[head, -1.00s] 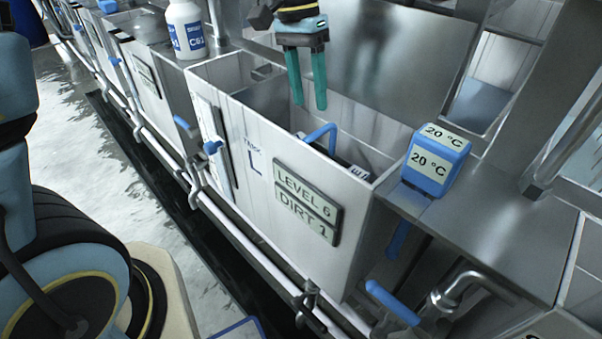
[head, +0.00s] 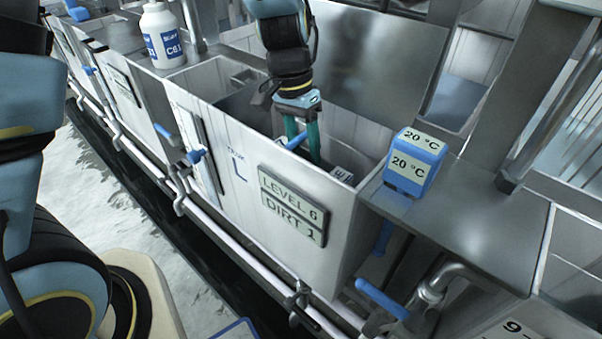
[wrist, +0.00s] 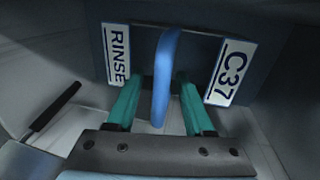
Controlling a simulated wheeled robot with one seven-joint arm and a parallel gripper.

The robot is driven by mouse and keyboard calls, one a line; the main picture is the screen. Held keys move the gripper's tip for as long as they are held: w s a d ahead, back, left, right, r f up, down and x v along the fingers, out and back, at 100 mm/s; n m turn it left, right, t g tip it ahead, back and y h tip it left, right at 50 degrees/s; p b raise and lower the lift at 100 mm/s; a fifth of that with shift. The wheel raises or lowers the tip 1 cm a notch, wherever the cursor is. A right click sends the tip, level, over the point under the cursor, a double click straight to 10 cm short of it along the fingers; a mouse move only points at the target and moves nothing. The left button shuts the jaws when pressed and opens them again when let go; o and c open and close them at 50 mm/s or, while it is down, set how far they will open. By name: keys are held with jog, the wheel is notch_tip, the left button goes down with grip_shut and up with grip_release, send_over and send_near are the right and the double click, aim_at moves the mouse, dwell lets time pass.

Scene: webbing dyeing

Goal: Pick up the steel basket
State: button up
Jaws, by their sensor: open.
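The steel basket sits low inside the tank marked L (head: 238,172) and is mostly hidden by the tank's front wall. Its blue handle (head: 296,141) shows beside my fingers, and a white label (head: 342,175) shows at the tank's right inner corner. My gripper (head: 304,150) is open and points down into the tank. In the wrist view the blue handle (wrist: 165,75) stands between the two teal fingers of my gripper (wrist: 167,80), with a gap visible at the fingers' bases. Labels reading RINSE (wrist: 116,54) and C37 (wrist: 230,72) flank the handle.
A blue 20 °C box (head: 413,163) stands on the steel ledge (head: 470,215) right of the tank. A white bottle (head: 162,36) stands at the back left. Pipes and blue valve handles (head: 380,299) run along the front. Tall tank walls surround my gripper closely.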

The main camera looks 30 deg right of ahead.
jog(key=shift+f, duration=0.25)
grip_shut()
dwell(1.3)
